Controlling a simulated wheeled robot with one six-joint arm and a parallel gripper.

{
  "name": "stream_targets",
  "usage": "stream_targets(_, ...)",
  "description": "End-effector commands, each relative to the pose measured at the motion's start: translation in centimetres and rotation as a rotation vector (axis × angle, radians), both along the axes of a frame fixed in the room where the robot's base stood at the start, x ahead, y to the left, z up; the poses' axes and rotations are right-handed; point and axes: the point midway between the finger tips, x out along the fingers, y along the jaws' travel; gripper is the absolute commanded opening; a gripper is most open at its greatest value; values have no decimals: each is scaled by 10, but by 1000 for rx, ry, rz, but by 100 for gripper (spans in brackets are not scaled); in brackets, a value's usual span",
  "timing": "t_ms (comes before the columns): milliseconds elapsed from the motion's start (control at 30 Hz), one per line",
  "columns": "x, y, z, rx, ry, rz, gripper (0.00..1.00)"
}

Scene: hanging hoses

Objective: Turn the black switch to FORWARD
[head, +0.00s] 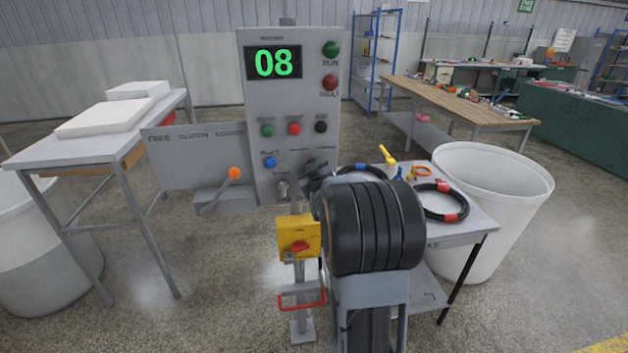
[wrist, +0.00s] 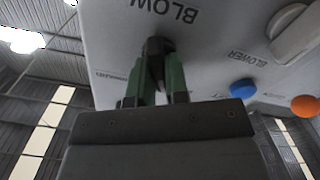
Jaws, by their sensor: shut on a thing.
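The grey control panel (head: 262,100) stands upright in the middle of the head view, with a green "08" display at its top. My gripper (head: 316,172) is at the panel's lower right, partly hidden behind my own dark arm. In the wrist view, my gripper's green fingers (wrist: 156,72) are shut on the black switch (wrist: 157,46) at the panel face. The fingers cover most of the switch, so which position it points to cannot be told. Upside-down lettering reading "BLOW" shows beside it.
A blue button (head: 270,162), an orange-tipped lever (head: 235,173) and a silver knob (head: 283,189) are near my gripper. A yellow box with a red knob (head: 299,240) stands below the panel. A side table (head: 466,232) with black hoses is at right.

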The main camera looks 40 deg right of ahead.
Motion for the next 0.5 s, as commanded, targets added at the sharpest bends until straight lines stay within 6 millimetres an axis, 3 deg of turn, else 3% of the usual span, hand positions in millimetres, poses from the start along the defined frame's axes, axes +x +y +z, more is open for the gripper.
stream_targets(33,0,0,-6,34,-21,0,0)
stream_targets(500,-1,-1,-3,332,-161,1,0)
